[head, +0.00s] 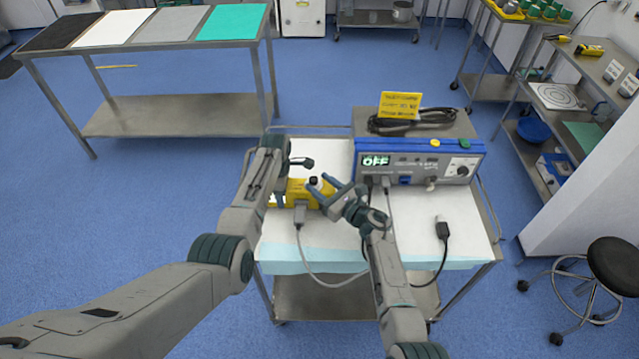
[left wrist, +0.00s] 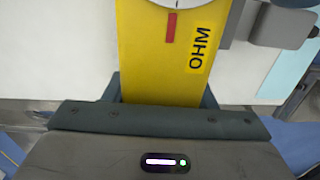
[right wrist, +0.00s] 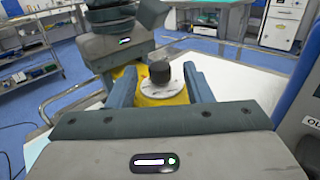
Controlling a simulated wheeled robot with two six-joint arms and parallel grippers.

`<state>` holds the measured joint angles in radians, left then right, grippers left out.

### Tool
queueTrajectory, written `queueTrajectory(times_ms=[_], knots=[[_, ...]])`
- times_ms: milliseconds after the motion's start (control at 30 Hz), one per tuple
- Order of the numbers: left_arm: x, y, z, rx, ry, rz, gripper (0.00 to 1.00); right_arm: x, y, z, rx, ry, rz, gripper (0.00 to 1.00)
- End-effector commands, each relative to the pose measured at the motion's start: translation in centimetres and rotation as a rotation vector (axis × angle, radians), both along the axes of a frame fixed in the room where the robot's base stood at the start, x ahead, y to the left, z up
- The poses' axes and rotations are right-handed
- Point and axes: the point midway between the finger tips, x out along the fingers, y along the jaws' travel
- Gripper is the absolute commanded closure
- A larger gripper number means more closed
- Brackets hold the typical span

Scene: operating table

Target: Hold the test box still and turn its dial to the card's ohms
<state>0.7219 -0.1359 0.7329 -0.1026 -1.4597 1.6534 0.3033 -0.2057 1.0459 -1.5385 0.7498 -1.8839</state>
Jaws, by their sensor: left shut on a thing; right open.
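The yellow test box (head: 298,193) lies on the white-topped cart at its left side. My left gripper (left wrist: 160,92) is shut on one end of it; the word OHM and a red mark show on its face. The box's dial, with a black knob (right wrist: 159,73) on a pale round plate, stands upright between the fingers of my right gripper (right wrist: 160,85). That gripper is open, a finger on each side; contact with the knob cannot be told. The yellow card (head: 401,105) stands on top of the blue-and-grey unit; its text is too small to read.
The unit (head: 418,160) on the cart shows OFF in green. A grey cable with a plug (head: 301,214) runs from the box area; another plug (head: 442,230) lies at the right. The cart's front right is mostly clear. A stool (head: 612,262) stands to the right.

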Motion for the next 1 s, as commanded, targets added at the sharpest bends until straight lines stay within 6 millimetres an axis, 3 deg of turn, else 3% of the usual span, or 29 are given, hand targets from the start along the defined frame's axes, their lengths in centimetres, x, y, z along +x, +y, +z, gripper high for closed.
queueTrajectory(times_ms=[400,633,1000], knots=[[0.00,-0.03,0.00,0.000,0.000,0.000,0.82,0.65,0.74,-0.01,0.000,0.000,0.000,0.54],[-0.01,-0.04,0.00,0.000,0.000,0.000,0.82,0.64,0.73,-0.01,0.000,0.000,0.000,0.97],[-0.02,-0.04,0.00,0.000,0.001,-0.001,0.82,0.88,0.63,0.02,-0.002,-0.002,0.063,0.99]])
